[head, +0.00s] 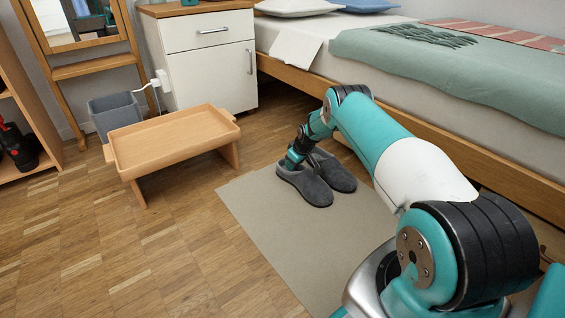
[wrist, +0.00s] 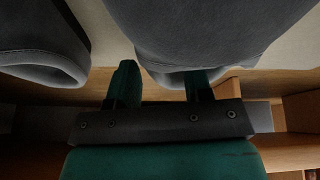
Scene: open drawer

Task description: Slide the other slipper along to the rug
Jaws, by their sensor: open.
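Two dark grey slippers lie side by side at the far edge of the beige rug (head: 262,222). In the head view, the left slipper (head: 305,187) and right slipper (head: 337,174) appear close together, with the rug showing in front of them. My gripper (head: 293,160) is low at their far end, partly hidden by my arm and the slippers. In the wrist view my gripper (wrist: 160,80) is open, its two fingers apart. One slipper (wrist: 200,35) fills the top middle, close to the fingertips; the other slipper (wrist: 40,50) is at the left. I cannot tell whether a finger touches a slipper.
A wooden tray table (head: 170,135) stands on the floor to the left, with a grey bin (head: 113,112) behind it. A white cabinet (head: 212,62) stands at the back. The bed (head: 460,125) runs along the right. The front of the rug and the wooden floor left of it are clear.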

